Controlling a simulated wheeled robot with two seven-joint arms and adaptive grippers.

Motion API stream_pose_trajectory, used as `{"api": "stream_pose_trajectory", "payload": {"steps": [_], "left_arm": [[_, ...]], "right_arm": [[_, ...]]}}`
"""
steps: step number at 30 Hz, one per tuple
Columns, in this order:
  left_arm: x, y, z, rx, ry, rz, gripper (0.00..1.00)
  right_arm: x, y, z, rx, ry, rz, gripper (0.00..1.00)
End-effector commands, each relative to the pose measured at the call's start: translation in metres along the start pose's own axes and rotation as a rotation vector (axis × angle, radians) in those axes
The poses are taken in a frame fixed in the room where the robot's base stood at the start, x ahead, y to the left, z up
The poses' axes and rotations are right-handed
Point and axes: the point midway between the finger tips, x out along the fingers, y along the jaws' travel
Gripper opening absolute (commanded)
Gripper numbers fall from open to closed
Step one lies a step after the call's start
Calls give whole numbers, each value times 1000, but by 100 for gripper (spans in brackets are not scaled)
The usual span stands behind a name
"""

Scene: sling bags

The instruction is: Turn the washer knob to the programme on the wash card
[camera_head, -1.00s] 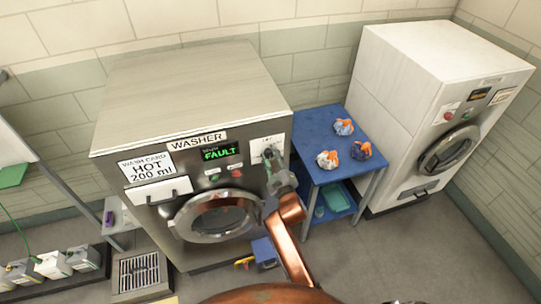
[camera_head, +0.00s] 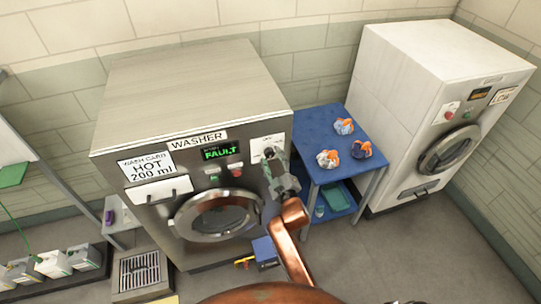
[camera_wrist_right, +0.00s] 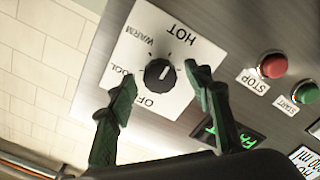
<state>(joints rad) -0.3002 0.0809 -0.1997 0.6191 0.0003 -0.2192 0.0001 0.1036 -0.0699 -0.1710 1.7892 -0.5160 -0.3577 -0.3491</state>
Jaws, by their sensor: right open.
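The grey washer (camera_head: 190,95) has a wash card (camera_head: 147,167) reading HOT 200 ml. Its black knob (camera_wrist_right: 160,73) sits on a white dial plate (camera_wrist_right: 180,32) marked OFF, COOL, WARM and HOT. The knob's pale mark is small, and I cannot tell surely which word it points to. My right gripper (camera_wrist_right: 160,77) is open, with its green fingers on either side of the knob in the wrist view, seemingly apart from it. In the head view, the right gripper (camera_head: 275,165) is in front of the dial plate (camera_head: 267,142). My left gripper is out of view.
The washer's display (camera_head: 222,152) reads FAULT. Red STOP (camera_wrist_right: 273,65) and green START (camera_wrist_right: 305,92) buttons are close to the dial. A blue table (camera_head: 320,120) with several blue-orange bundles stands at right, then a white machine (camera_head: 400,90).

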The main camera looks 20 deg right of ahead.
Motion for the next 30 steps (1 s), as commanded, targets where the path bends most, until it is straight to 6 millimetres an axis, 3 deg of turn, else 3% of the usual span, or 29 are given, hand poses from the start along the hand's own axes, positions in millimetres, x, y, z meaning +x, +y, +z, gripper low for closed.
{"api": "stream_pose_trajectory", "payload": {"steps": [6,13,18,30], "left_arm": [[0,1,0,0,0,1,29],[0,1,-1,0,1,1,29],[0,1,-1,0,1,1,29],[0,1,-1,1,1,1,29]], "right_arm": [[-48,-1,1,0,-2,-1,47],[-86,-1,1,1,-2,-2,47],[-98,0,0,1,0,-1,47],[-99,0,0,0,0,-1,47]]}}
